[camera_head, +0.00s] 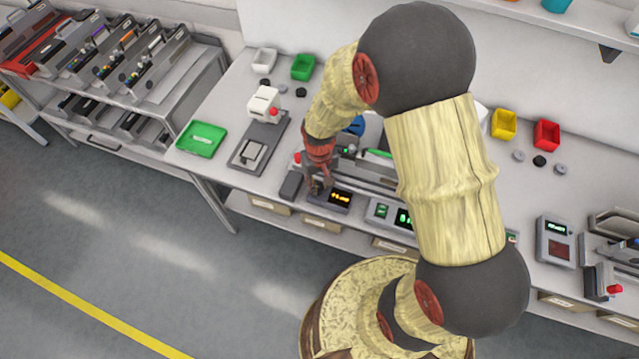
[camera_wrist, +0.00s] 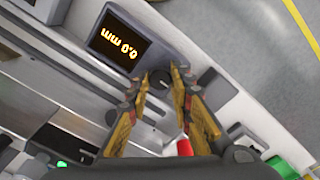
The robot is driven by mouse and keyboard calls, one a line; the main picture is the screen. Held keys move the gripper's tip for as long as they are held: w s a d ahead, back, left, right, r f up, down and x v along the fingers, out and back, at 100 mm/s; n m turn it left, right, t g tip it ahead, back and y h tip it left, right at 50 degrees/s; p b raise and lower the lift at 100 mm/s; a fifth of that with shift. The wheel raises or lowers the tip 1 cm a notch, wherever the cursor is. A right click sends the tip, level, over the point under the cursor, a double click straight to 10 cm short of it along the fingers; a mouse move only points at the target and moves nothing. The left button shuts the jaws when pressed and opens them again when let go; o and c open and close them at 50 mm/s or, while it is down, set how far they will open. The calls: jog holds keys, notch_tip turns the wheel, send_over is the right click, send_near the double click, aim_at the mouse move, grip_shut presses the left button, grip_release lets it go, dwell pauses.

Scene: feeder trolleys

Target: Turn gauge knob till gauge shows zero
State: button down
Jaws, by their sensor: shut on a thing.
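The gauge (camera_head: 338,198) is a grey box with an orange-lit display at the front edge of the bench. In the wrist view its display (camera_wrist: 119,44) is upside down and reads 0.0 mm. The dark round gauge knob (camera_wrist: 159,79) sits beside the display. My gripper (camera_wrist: 160,75) has its two yellow-brown fingers on either side of the knob, shut on it. In the head view my gripper (camera_head: 318,186) points down at the gauge's left end, and the knob is hidden there.
A red button (camera_wrist: 185,147) is close to my fingers in the wrist view. A green-lit device (camera_head: 390,213) stands right of the gauge. A green tray (camera_head: 201,139) and a white machine (camera_head: 264,104) are on the left. My arm covers the bench's middle.

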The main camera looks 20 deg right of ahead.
aim_at(319, 187)
jog(key=c, duration=1.6)
grip_release()
jog(key=shift+o, duration=0.2)
jog(key=shift+r, duration=0.1)
notch_tip(319, 187, up, 12)
